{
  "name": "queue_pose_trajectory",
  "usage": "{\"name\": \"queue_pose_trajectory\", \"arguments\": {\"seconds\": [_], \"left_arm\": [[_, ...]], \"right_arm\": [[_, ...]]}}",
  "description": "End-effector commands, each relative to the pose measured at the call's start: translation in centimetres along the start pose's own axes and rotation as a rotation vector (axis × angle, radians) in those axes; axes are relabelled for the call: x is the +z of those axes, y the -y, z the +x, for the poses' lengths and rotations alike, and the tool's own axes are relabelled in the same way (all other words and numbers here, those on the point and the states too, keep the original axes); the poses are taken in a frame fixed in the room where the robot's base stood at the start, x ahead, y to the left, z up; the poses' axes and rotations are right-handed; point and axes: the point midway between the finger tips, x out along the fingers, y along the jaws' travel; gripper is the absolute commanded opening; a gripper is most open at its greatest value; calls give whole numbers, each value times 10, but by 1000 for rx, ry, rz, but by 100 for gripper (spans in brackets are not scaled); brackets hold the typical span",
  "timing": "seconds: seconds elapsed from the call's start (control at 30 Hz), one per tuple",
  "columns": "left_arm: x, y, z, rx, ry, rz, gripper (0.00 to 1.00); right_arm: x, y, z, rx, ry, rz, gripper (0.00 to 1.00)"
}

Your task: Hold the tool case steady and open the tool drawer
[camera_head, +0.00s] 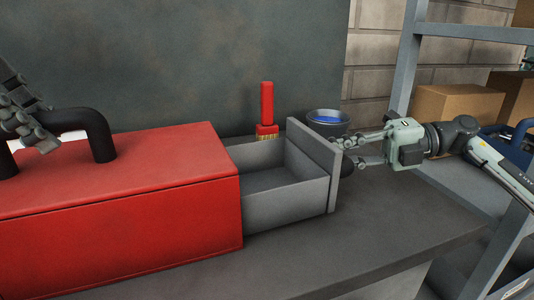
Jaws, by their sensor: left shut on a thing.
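The red tool case (120,215) stands on the grey bench at the left. Its grey tool drawer (285,205) sticks out far from the case's right end and looks empty. My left gripper (30,128) is shut on the case's black handle (95,130), at the handle's left part. The fingers hide some of the handle there. My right gripper (352,152) is at the outer face of the drawer front, its fingers apart near a small dark knob (347,167). I cannot tell whether they grip the knob.
A red brush (267,112) stands upright behind the drawer. A dark bowl with blue inside (328,122) sits behind the drawer front. The grey bench top (400,225) is clear at the right front. A metal shelf with cardboard boxes (455,105) stands at the right.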

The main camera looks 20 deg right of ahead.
Motion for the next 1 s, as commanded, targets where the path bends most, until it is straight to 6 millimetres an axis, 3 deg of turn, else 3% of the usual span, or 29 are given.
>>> {"name": "queue_pose_trajectory", "arguments": {"seconds": [0.2,0.23,0.4,0.77,1.0], "left_arm": [[-2,0,1,-1,-5,-4,0],[-2,0,1,-1,-5,-4,0],[-2,0,2,-1,-5,-4,0],[-2,0,2,-1,-4,-3,0],[-2,0,2,-1,-4,-2,0]], "right_arm": [[1,0,-1,0,3,-2,0],[1,0,-1,0,3,-2,23],[0,0,0,0,2,-1,43],[0,0,-5,-1,2,1,43],[0,1,-46,-2,4,3,43]]}}
